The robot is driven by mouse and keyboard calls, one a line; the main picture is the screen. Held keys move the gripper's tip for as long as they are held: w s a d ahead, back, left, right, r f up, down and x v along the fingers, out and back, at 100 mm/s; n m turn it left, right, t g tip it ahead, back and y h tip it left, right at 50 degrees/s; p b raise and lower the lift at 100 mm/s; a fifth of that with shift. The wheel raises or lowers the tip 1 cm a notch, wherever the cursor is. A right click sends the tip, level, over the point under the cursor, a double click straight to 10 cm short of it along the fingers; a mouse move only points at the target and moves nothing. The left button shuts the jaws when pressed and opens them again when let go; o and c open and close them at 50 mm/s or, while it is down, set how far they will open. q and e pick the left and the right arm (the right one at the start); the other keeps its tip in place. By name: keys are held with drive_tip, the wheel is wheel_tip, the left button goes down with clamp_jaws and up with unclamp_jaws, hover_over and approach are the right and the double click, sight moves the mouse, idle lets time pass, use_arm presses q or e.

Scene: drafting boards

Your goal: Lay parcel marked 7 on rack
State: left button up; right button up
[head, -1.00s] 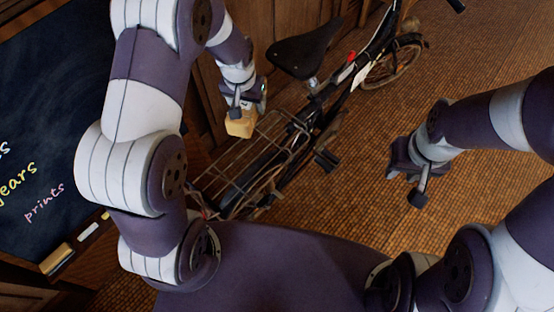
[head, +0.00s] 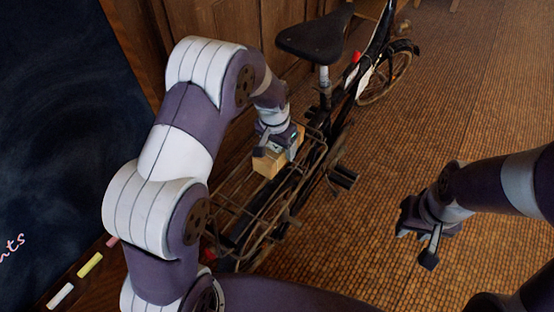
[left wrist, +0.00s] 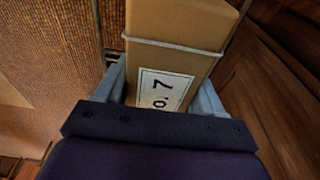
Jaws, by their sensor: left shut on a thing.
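The parcel (head: 267,164) is a tan box in my left gripper (head: 277,146), at the far end of the bicycle's rear rack. In the left wrist view the parcel (left wrist: 178,42) has a string around it and a white label reading "o. 7". My left gripper (left wrist: 160,90) is shut on it, one finger on each side. The rack (head: 238,205) is a wire frame behind the saddle. The parcel is over or at the rack; I cannot tell whether they touch. My right gripper (head: 424,225) hangs over the floor at the right, and its fingers look apart with nothing between them.
The black bicycle saddle (head: 315,38) stands just beyond the parcel. A wooden panelled wall (head: 215,22) is close on the left, with a blackboard (head: 60,130) and chalk (head: 90,265) on its ledge. The tiled floor (head: 470,100) at the right is clear.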

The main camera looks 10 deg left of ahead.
sight(274, 146)
use_arm(q)
wheel_tip(274, 146, down, 4)
drive_tip(key=shift+r+b, duration=0.25)
drive_tip(key=shift+b, duration=0.05)
drive_tip(key=shift+f, duration=0.1)
drive_tip(key=o, duration=1.4)
drive_tip(key=shift+s, duration=0.1)
drive_tip(key=r+p, duration=0.1)
drive_tip(key=r, duration=0.3)
drive_tip(key=s+r+p, duration=0.1)
drive_tip(key=r, duration=0.3)
drive_tip(key=r+p, duration=0.1)
drive_tip(key=r, duration=0.3)
drive_tip(key=shift+s+a, duration=0.4)
drive_tip(key=s+a+n, duration=0.1)
drive_tip(key=s, duration=0.5)
drive_tip(key=s+a+r+n, duration=0.1)
drive_tip(key=s, duration=0.5)
drive_tip(key=s+a+r+n, duration=0.1)
drive_tip(key=s, duration=0.5)
drive_tip(key=shift+a+r+n+y, duration=0.2)
drive_tip(key=shift+a+n+y, duration=0.1)
drive_tip(key=shift+a+n, duration=0.1)
